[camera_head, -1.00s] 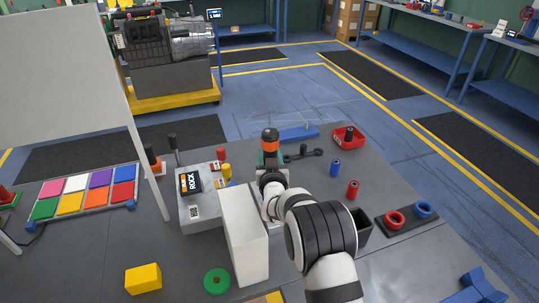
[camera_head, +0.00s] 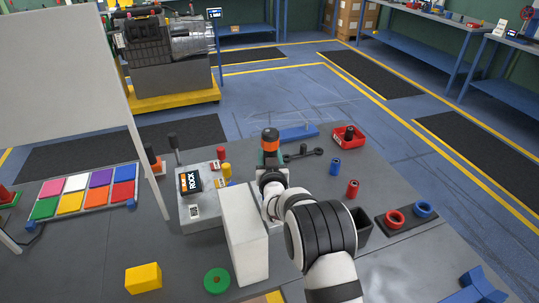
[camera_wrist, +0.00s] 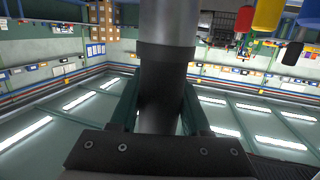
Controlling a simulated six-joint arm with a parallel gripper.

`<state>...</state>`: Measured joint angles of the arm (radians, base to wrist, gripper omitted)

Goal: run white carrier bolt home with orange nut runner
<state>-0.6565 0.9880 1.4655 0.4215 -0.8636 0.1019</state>
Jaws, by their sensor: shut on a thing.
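My gripper (camera_wrist: 160,115) is shut on the orange nut runner, a thick upright tool. In the head view the nut runner (camera_head: 270,142) shows an orange band and a black top above my wrist. In the wrist view its dark grip (camera_wrist: 164,85) fills the space between the fingers, with a grey metal section (camera_wrist: 167,22) at the top edge. A grey fixture block (camera_head: 203,212) stands to the left, with a red pin (camera_head: 221,153) and a yellow pin (camera_head: 227,171) near my gripper. I cannot make out a white carrier bolt; my arm and the tall white block hide part of the area.
A tall white block (camera_head: 245,235) stands close left of my arm. A black wrench-like bar (camera_head: 304,153), a red tray (camera_head: 348,137), and blue (camera_head: 335,167) and red (camera_head: 352,188) cylinders lie to the right. A yellow block (camera_head: 143,278) and green ring (camera_head: 216,281) sit at the front.

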